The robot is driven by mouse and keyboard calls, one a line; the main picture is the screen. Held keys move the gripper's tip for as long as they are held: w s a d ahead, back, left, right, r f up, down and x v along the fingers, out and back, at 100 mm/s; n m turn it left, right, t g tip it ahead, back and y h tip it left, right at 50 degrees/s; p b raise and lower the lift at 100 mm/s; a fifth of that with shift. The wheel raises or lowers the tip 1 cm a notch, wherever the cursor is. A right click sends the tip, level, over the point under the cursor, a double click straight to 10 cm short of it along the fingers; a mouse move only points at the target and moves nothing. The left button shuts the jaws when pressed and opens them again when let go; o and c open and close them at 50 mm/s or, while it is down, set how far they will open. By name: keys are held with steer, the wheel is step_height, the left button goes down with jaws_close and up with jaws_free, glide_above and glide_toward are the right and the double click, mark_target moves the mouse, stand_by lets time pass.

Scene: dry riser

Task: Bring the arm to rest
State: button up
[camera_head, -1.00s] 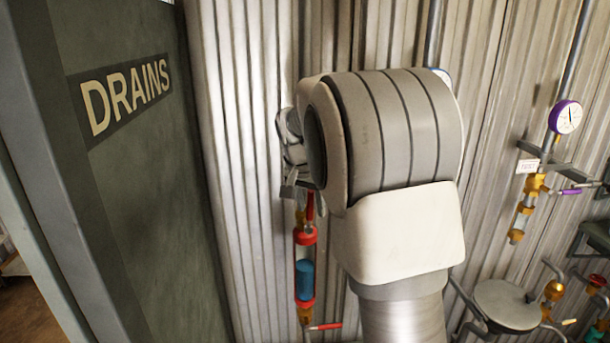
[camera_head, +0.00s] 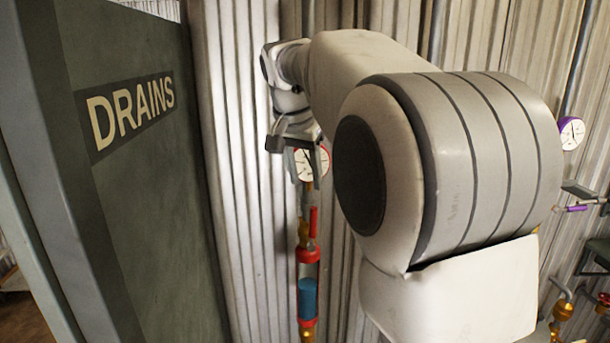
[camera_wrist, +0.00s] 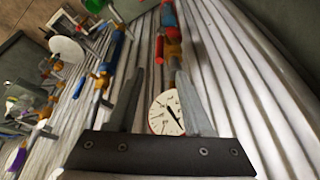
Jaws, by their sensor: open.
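My gripper (camera_wrist: 160,95) shows in the wrist view with its two grey fingers apart and nothing between them that it holds. Behind the fingers is a round white gauge (camera_wrist: 166,114) with a red rim and dark needle; I cannot tell how far off it is. In the head view my gripper (camera_head: 318,165) is small, in front of the same red-rimmed gauge (camera_head: 305,170) and partly covering it. My arm's large pale links fill the middle and right of the head view and hide much of the wall.
A dark green panel lettered DRAINS (camera_head: 130,105) stands close on the left. Below the gauge runs a pipe with a red-ended sight glass (camera_head: 307,290). A purple-rimmed gauge (camera_head: 571,133) and a purple handle (camera_head: 575,208) are at the right. Corrugated metal (camera_head: 225,150) forms the back wall.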

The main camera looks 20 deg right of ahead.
steer(key=s+a+f+n+y, duration=0.1)
steer(key=s+a+f+n, duration=0.1)
steer(key=s, duration=0.7)
steer(key=s+a+f+n+t, duration=0.1)
steer(key=s+f+n, duration=0.3)
steer(key=s, duration=0.5)
steer(key=s+a+f+n+t+y, duration=0.1)
steer(key=s+a+f+n, duration=0.2)
steer(key=s+f, duration=0.3)
steer(key=s, duration=0.3)
steer(key=shift+s+y, duration=0.25)
steer(key=shift+y, duration=0.05)
